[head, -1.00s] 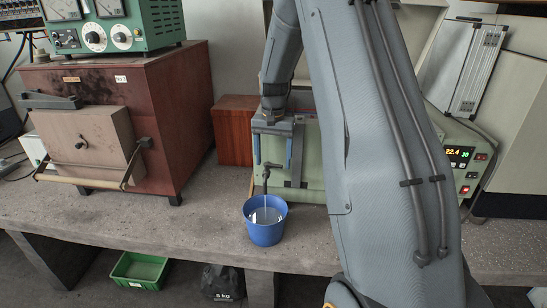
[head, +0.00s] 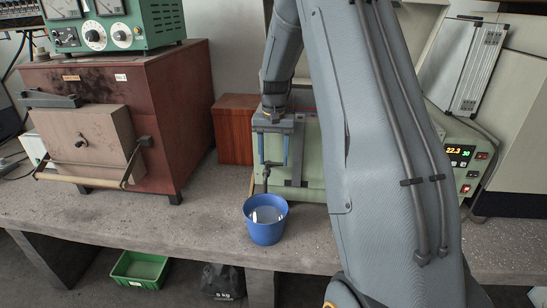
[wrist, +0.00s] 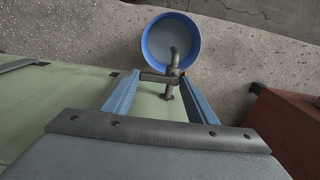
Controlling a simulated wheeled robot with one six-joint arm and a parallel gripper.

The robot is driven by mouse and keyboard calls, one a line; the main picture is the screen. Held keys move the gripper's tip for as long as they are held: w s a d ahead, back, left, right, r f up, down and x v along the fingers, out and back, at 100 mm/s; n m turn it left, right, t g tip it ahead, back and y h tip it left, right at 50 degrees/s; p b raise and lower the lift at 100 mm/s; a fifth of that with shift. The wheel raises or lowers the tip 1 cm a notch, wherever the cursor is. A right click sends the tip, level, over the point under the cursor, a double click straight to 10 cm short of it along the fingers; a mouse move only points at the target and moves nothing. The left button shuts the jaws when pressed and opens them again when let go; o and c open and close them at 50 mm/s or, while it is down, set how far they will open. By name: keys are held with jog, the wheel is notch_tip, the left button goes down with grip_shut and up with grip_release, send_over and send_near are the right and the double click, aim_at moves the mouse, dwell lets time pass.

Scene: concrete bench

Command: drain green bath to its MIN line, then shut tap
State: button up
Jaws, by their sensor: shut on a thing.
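The green bath (head: 313,165) stands on the bench behind my arm, which hides much of it. Its dark tap (head: 266,178) sticks out low at the front, above a blue bucket (head: 266,226) holding some clear liquid. My gripper (head: 272,163) points down at the tap, its blue fingers on either side. In the wrist view, my gripper (wrist: 160,76) is shut on the tap's handle (wrist: 157,78), with the spout (wrist: 174,60) over the bucket (wrist: 170,25). I see no stream from the spout now. The MIN line and bath level are not visible.
A red-brown furnace (head: 175,110) stands at left, with a wooden block (head: 235,128) between it and the bath. The bath's display (head: 460,152) appears to read 22.3 and 30. A green crate (head: 140,268) lies below. The bench front left of the bucket is clear.

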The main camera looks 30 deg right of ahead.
aim_at(274, 163)
jog(key=o, duration=1)
jog(key=shift+o, duration=0.2)
jog(key=shift+r+b, duration=1.45)
jog(key=shift+r, duration=2.5)
jog(key=s+a+f+n+b, duration=0.1)
jog(key=s+a+f, duration=0.3)
jog(key=s, duration=0.4)
jog(key=s+a+f+n+t+b, duration=0.1)
jog(key=s+a+f+n, duration=0.2)
jog(key=s+a, duration=0.4)
jog(key=s+a+f+n+b, duration=0.2)
jog(key=s+a+f, duration=0.3)
jog(key=s, duration=0.4)
jog(key=shift+a+f+n, duration=0.2)
jog(key=shift+a+n, duration=0.1)
jog(key=shift+a, duration=0.2)
